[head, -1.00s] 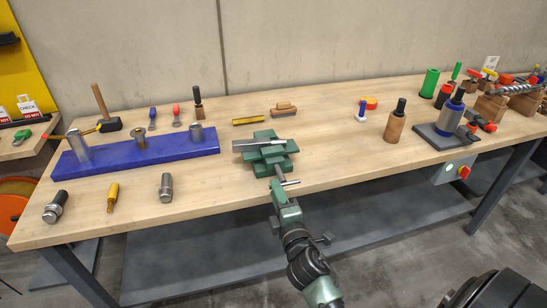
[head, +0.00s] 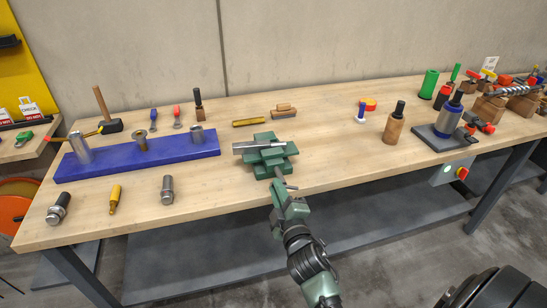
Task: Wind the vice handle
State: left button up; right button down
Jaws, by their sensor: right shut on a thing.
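The green vice (head: 268,157) stands near the front edge of the wooden workbench, with grey metal jaws on top. Its handle (head: 291,187) is a thin grey bar at the vice's front end, partly hidden by my gripper. My right gripper (head: 279,188) reaches up from below, past the bench edge, and is shut on the handle. The fingertips are small in the picture and the exact grip is partly hidden. My left gripper is not in view.
A blue block (head: 138,154) with metal cylinders lies left of the vice. Several tools lie in front of and behind it. A wooden cylinder (head: 394,126) and a dark stand (head: 441,139) are to the right. The bench between vice and wooden cylinder is clear.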

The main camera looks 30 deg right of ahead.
jog(key=shift+r, duration=0.1)
jog(key=m, duration=0.1)
jog(key=m+p, duration=0.1)
jog(key=m, duration=0.1)
jog(key=d+m+p, duration=0.1)
jog(key=m, duration=0.1)
jog(key=shift+s+r, duration=0.1)
jog(key=shift+r, duration=0.3)
jog(key=shift+a, duration=0.1)
